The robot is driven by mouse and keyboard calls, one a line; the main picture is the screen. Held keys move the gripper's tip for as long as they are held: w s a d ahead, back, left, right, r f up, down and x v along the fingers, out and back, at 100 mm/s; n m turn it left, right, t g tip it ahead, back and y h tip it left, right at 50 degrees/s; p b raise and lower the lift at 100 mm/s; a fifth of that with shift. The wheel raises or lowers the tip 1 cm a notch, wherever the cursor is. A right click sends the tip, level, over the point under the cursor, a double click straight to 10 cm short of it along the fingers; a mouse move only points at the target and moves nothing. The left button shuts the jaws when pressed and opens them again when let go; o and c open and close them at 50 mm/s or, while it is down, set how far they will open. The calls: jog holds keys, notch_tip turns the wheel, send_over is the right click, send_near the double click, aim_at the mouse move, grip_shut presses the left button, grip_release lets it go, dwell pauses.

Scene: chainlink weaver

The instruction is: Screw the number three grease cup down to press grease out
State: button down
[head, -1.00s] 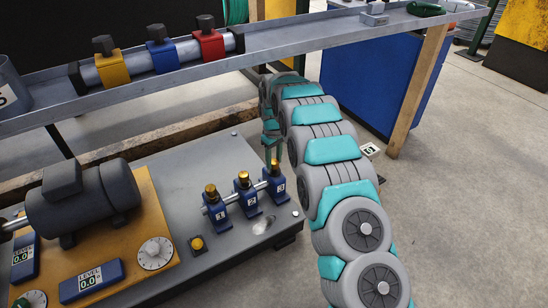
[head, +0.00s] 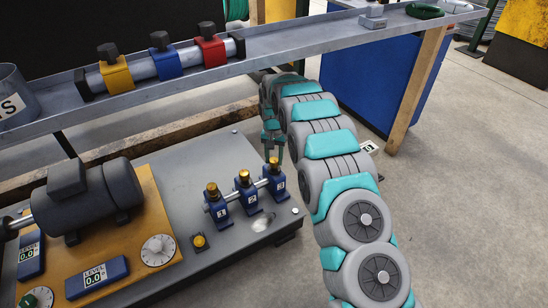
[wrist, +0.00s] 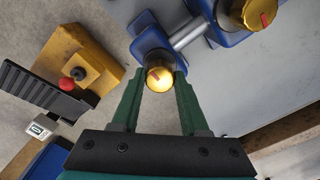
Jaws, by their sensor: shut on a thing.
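Three brass-topped grease cups stand in a row on blue blocks along a rod. The right-end cup (head: 273,161) is at my gripper (head: 271,148); its block label looks like 3, though it is small. In the wrist view, my gripper (wrist: 160,80) has its green fingers on either side of this brass cap (wrist: 159,78), shut on it. A red mark shows on the cap's top. The middle cup (head: 244,176) and the left cup (head: 212,189) stand free. The middle cup's cap (wrist: 255,12), also red-marked, shows at the wrist view's top right.
A pale glossy patch (head: 261,223) lies on the grey plate before the cups. A long metal trough (head: 290,42) runs behind.

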jog(key=m, duration=0.6)
jog(key=shift+p, duration=0.3)
jog(key=shift+w, duration=0.1)
dwell(0.3)
jog(key=shift+c, duration=2.1)
grip_release()
jog(key=shift+r, duration=0.1)
